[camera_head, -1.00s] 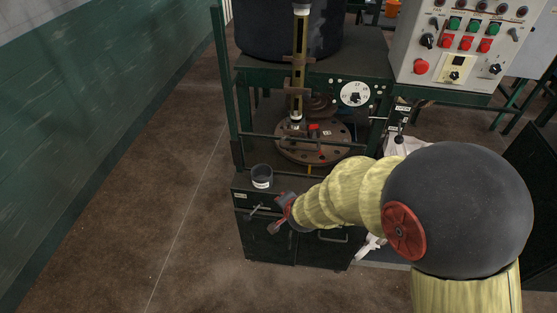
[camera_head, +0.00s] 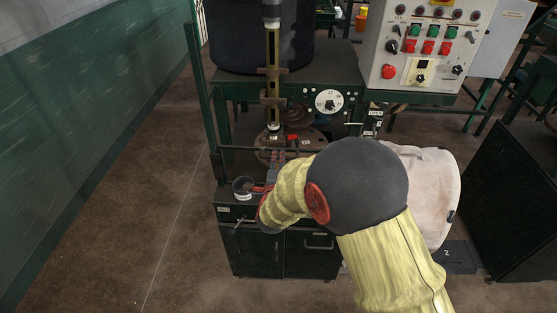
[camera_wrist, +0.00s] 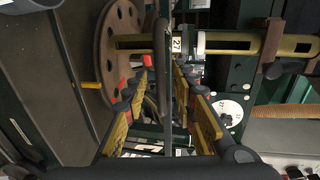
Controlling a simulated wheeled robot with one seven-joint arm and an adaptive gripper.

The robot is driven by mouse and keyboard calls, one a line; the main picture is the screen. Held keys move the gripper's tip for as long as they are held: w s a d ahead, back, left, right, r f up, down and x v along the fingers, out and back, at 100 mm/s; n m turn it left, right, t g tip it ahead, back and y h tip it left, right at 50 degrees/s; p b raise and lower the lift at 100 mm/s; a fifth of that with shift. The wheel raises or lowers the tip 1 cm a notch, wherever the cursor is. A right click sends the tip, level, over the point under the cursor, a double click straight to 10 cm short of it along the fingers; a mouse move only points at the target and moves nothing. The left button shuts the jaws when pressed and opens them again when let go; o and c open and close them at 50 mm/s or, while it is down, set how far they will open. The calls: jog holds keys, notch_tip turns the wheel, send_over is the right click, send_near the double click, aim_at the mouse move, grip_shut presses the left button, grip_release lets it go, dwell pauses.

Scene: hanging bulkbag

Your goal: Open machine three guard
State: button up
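The green machine (camera_head: 345,78) stands ahead with a round rusty flanged plate (camera_head: 305,136) and an upright yellow-brown rod (camera_head: 273,60). A thin dark horizontal bar (camera_head: 235,148) crosses its front and looks like the guard; I see no label saying so. My gripper (camera_head: 278,157) is at this bar, partly hidden by my arm. In the wrist view my gripper (camera_wrist: 164,68) is open, its yellow-padded fingers apart on either side of a dark bar (camera_wrist: 163,45). Contact with the bar cannot be told. The round plate (camera_wrist: 118,45) shows behind the left finger.
A control box (camera_head: 430,45) with buttons is at upper right. A pale sack-like object (camera_head: 428,190) is right of my arm, and a dark cabinet (camera_head: 515,190) further right. The floor at left is clear.

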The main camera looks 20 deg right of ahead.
jog(key=shift+x, duration=1.3)
jog(key=shift+c, duration=1)
grip_shut()
